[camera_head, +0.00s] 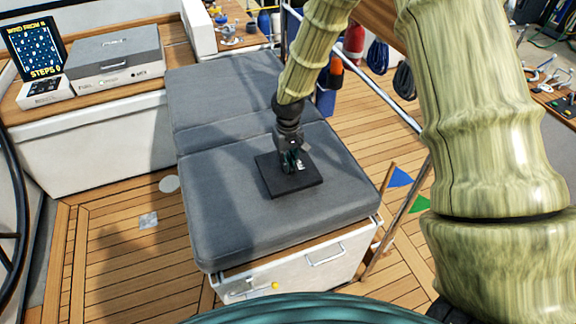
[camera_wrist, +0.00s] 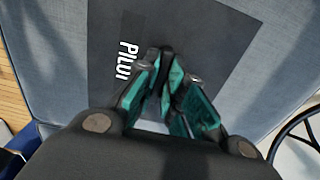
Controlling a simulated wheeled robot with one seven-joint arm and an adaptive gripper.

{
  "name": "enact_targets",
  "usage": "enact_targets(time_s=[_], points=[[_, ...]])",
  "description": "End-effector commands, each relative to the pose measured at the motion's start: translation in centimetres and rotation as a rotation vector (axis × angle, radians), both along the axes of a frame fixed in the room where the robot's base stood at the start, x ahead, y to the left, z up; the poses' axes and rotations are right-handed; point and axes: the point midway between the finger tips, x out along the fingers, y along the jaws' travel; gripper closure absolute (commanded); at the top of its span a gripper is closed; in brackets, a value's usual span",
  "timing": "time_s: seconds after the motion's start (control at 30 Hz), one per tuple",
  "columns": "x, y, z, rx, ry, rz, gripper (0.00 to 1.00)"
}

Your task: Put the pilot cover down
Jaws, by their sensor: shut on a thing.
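The pilot cover (camera_head: 309,179) is a flat dark square panel on the grey cushion (camera_head: 230,220). In the wrist view the cover (camera_wrist: 110,55) carries white lettering, partly hidden by the fingers. My gripper (camera_head: 291,165) points down over the middle of the cover. In the wrist view its teal-padded fingers (camera_wrist: 166,75) come together on a small dark part of the cover, which they mostly hide. The cover looks flat against the cushion; I cannot tell whether it touches it or is just above.
A box with a lid (camera_head: 115,58) and a screen reading "STEPS 0" (camera_head: 35,48) stand on the left bench. A metal rail (camera_head: 400,205) and small blue and green flags (camera_head: 400,177) are right of the cushion. Bare cushion surrounds the cover.

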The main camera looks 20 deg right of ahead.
Motion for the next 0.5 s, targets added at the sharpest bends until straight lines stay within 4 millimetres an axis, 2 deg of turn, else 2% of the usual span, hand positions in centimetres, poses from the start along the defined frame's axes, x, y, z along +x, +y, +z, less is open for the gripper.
enact_targets(time_s=[0.2,0.5], points=[[-0.1,0.0,-2.1,0.0,0.002,0.0,1.0],[0.0,0.0,-2.5,0.0,0.0,-0.001,1.0]])
